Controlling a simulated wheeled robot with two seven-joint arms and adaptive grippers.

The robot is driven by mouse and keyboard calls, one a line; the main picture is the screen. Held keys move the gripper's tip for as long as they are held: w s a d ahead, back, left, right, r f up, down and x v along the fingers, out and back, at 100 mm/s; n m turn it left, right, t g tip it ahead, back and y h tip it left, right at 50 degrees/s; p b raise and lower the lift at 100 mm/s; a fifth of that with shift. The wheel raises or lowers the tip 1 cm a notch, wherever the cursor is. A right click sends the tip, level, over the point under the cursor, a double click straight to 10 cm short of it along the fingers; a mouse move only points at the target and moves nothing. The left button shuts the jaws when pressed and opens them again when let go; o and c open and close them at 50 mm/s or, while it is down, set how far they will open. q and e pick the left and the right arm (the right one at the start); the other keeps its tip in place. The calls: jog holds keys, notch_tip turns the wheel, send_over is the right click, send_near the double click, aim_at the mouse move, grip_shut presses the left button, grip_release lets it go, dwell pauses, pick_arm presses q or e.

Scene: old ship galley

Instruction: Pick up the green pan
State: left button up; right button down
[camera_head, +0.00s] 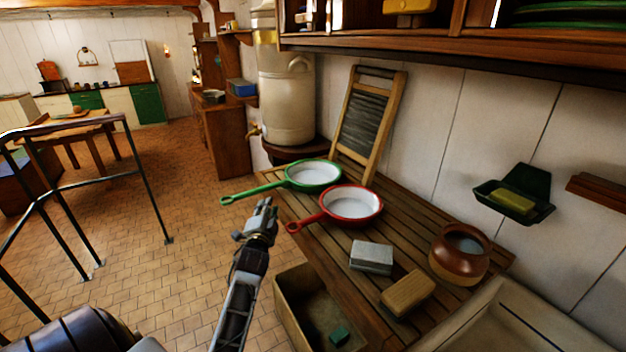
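The green pan (313,174) has a white inside and lies on the slatted wooden counter (417,231). Its green handle (250,191) points left and sticks out past the counter's edge. My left gripper (265,207) is just below the handle in the picture, apart from it as far as I can see, and nothing shows in it. Its fingers look close together, but I cannot tell whether they are open or shut. My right gripper is not in view.
A red pan (351,205) lies right beside the green pan, nearer to me. A grey block (371,257), a wooden block (408,292) and a brown pot (459,254) are on the counter. A washboard (368,122) leans on the wall behind. A metal railing (150,185) stands at left.

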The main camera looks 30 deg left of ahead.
aim_at(272, 188)
pick_arm(q)
jog(key=m, duration=0.4)
jog(key=shift+a+m, duration=0.1)
jog(key=shift+m, duration=0.2)
dwell(0.5)
jog(key=shift+a, duration=0.1)
jog(key=shift+p+x, duration=0.45)
jog(key=shift+x, duration=3.75)
jog(key=shift+f, duration=0.1)
